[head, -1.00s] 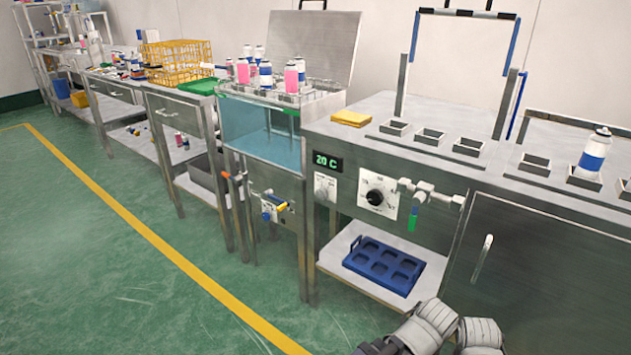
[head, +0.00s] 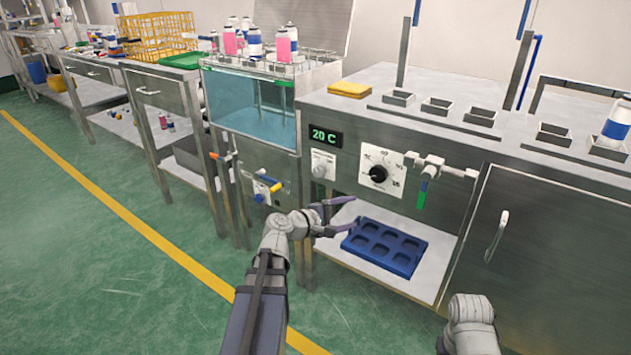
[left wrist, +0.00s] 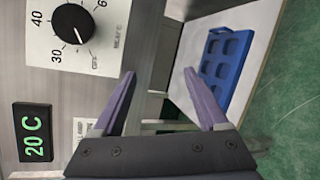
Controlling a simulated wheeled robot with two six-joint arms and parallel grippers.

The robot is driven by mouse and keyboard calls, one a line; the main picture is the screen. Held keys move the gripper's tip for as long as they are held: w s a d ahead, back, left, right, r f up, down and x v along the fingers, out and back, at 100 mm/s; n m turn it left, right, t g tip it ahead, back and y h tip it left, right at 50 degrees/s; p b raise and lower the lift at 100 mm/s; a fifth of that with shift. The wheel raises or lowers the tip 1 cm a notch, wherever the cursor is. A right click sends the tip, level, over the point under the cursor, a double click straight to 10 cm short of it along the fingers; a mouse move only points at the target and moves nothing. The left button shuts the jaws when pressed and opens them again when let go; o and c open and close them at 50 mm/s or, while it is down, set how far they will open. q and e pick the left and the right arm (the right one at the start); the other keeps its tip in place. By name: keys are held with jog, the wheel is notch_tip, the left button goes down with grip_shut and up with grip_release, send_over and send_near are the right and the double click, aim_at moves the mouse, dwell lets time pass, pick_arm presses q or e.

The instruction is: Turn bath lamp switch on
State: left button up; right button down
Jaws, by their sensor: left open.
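A small plate with a grey control (head: 320,166) is on the metal front panel, just below the "20 C" display (head: 325,137); I cannot read its label in the head view. In the left wrist view the display (left wrist: 33,132) is at the lower left, and a pale plate beside it is mostly hidden by my gripper. My left gripper (head: 354,210) is open and empty, in front of the panel and below this control. Its two purple fingers (left wrist: 159,74) show apart in the left wrist view. The water bath (head: 250,105) stands left of the panel.
A black dial (head: 378,174) is right of the control, and a valve with a green handle (head: 422,193) is farther right. A blue tray (head: 384,248) lies on the lower shelf. Cans stand over the bath. The green floor at left is open.

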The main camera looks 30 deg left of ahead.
aim_at(317, 173)
pick_arm(q)
jog(key=s+a+r+n+t+y, duration=0.1)
jog(key=a+r+n+t+y, duration=0.1)
jog(key=a+n, duration=0.35)
jog(key=s+a+r+n+t+y, duration=0.1)
jog(key=a+r+n+t+y, duration=0.15)
jog(key=a, duration=0.65)
jog(key=shift+g, duration=0.25)
jog(key=shift+w+d+f+b, duration=0.1)
jog(key=shift+w+d+b, duration=0.15)
jog(key=shift+w, duration=1.8)
jog(key=shift+w+d+b, duration=0.1)
jog(key=shift+w+d, duration=0.1)
jog(key=shift+w, duration=1.8)
grip_shut()
